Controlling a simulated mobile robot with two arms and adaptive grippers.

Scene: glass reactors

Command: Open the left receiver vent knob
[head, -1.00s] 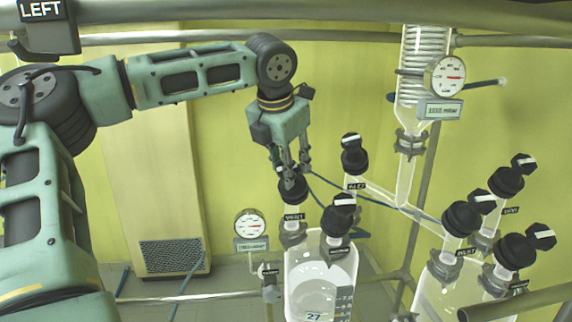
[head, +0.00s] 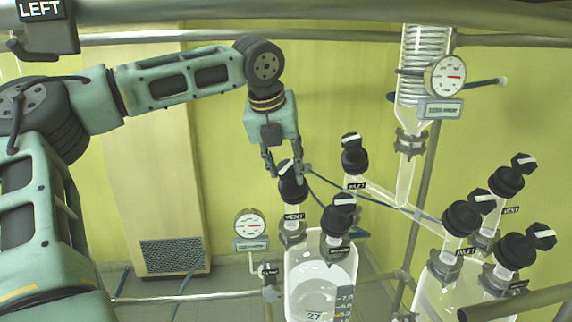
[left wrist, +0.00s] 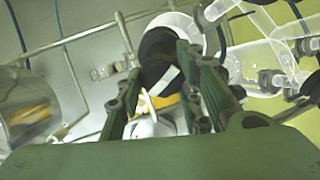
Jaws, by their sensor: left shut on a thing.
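The left receiver (head: 305,270) is a clear glass vessel with volume marks, low in the middle of the head view. Its black vent knob (head: 292,190) stands on a glass neck above the "VENT" label (head: 292,217). A white stripe shows on the knob's top. My left gripper (head: 284,172) points down with its fingers on either side of that knob's top and is shut on it. In the left wrist view the fingers (left wrist: 165,95) flank the black knob (left wrist: 158,50), partly hiding it. My right gripper is not in view.
A second black knob (head: 338,217) stands close on the right, and another (head: 355,158) behind it. Several knobs crowd the right receiver (head: 428,285). A pressure gauge (head: 250,224) stands to the left. A thin blue-grey hose runs behind the knobs.

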